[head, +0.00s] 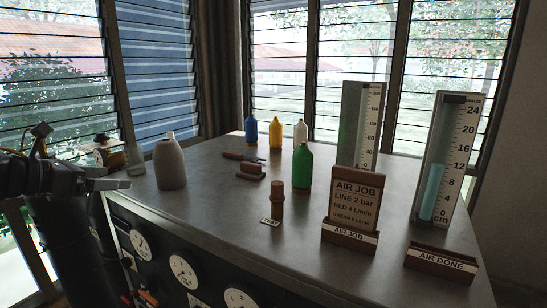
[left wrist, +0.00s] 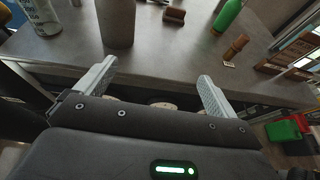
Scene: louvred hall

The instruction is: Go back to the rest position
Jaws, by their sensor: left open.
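My left gripper (head: 122,172) is at the left end of the grey table (head: 225,192), beside a grey rounded bottle (head: 170,165) and apart from it. In the left wrist view its two pale fingers (left wrist: 157,72) are spread wide with nothing between them. The grey bottle (left wrist: 116,22) stands just beyond the fingers, near the table edge. My right gripper is in neither view.
A green bottle (head: 302,168), a brown wooden peg (head: 277,198) and an AIR JOB sign (head: 353,202) stand on the table. Blue (head: 251,130), yellow (head: 275,133) and white bottles (head: 301,132) stand behind. Gauges (head: 183,272) line the table's front.

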